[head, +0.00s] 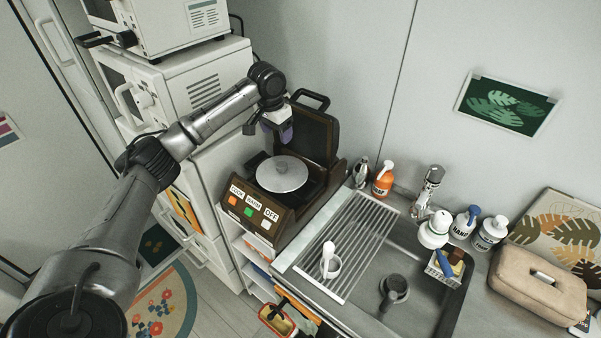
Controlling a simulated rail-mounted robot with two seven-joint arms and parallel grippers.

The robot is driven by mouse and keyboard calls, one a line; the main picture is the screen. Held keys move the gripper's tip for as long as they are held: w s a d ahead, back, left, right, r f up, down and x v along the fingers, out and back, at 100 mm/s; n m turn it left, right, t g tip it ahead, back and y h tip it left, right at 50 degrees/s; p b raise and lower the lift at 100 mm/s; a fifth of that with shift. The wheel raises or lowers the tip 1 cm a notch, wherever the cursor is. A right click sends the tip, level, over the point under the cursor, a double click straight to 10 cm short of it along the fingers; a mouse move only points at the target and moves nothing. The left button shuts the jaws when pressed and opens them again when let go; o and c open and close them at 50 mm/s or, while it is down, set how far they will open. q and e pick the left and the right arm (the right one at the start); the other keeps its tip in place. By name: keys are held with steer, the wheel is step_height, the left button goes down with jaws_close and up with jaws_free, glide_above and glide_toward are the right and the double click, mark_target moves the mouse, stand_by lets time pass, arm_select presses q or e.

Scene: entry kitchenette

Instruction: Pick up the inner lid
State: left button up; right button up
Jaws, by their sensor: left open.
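The inner lid (283,173) is a round, light grey metal disc with a small raised centre. It lies flat inside the open brown cooker (255,213), whose front has labelled buttons. The cooker's outer lid (316,134) is swung up at the back. My left gripper (277,139) hangs above and just behind the inner lid, pointing down. It is open and apart from the lid, with nothing seen in it. Its fingertips are small and dark here. My right gripper is out of view.
White appliances (184,81) are stacked left of the cooker. To the right is a sink (420,290) with a drying rack (345,245) holding a white cup (330,266). An orange bottle (383,180) and a faucet (430,188) stand behind.

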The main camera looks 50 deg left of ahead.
arm_select(q)
steer(key=p, duration=0.1)
glide_above(281, 164)
steer(key=shift+n, duration=0.3)
steer(key=f, duration=0.7)
steer(key=shift+s+d+f, duration=0.3)
steer(key=shift+f, duration=0.5)
steer(key=shift+w+a+f+p, duration=0.1)
steer(key=shift+f+p, duration=0.25)
steer(key=shift+f, duration=0.1)
steer(key=shift+w+a+f+p, duration=0.15)
steer(key=shift+f+p, duration=0.35)
steer(key=shift+f, duration=1.7)
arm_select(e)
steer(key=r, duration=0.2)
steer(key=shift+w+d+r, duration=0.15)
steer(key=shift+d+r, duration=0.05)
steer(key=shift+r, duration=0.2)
arm_select(q)
steer(key=c, duration=1)
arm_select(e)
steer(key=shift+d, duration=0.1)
